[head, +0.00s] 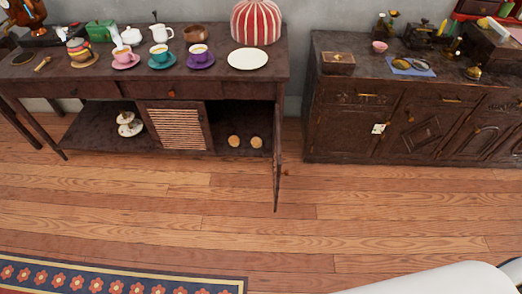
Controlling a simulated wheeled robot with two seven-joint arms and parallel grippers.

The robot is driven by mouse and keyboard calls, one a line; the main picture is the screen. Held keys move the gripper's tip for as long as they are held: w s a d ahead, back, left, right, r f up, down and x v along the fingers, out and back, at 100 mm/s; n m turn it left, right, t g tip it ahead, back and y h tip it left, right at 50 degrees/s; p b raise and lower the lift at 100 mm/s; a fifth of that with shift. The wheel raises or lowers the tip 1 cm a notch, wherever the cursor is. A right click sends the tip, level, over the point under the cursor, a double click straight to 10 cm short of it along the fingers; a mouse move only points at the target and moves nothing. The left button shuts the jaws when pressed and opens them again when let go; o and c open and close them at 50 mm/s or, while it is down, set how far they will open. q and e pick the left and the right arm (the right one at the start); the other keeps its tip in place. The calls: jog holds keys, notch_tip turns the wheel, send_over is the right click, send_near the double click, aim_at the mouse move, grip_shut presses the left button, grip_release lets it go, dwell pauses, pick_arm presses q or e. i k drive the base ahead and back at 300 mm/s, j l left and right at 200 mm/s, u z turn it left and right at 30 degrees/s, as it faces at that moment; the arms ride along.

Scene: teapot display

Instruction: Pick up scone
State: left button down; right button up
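Two small round tan pieces that look like scones sit in the lower open compartment of the dark wooden sideboard (120,88). The left scone (234,141) and the right scone (256,142) stand side by side, a little apart. An open door (277,165) juts forward just right of them, seen nearly edge-on. A white plate (248,59) with nothing on it lies on top, above the compartment. Neither of my grippers is in view. A white rounded form at the bottom right appears to be part of me.
Cups on saucers, including a purple saucer (201,62), and a red striped cosy (256,22) crowd the sideboard top. A tiered stand (130,124) is on the lower shelf. A carved cabinet (400,110) stands right. The wooden floor (190,215) ahead is clear; a patterned rug (120,275) lies front left.

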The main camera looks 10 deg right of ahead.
aim_at(256, 142)
jog(key=k+l, duration=0.1)
jog(key=l, duration=0.25)
jog(key=k+l, duration=0.1)
jog(key=l, duration=0.25)
jog(key=l+u, duration=0.1)
jog(key=l, duration=0.25)
jog(key=k+l, duration=0.2)
jog(key=l, duration=0.15)
jog(key=i+l+u, duration=0.4)
jog(key=i+l, duration=0.6)
jog(key=i+j+z, duration=0.15)
jog(key=j, duration=0.15)
jog(key=i+j+z, duration=0.15)
jog(key=j, duration=0.15)
jog(key=i+j+z, duration=0.2)
jog(key=j, duration=0.15)
jog(key=k+l, duration=0.05)
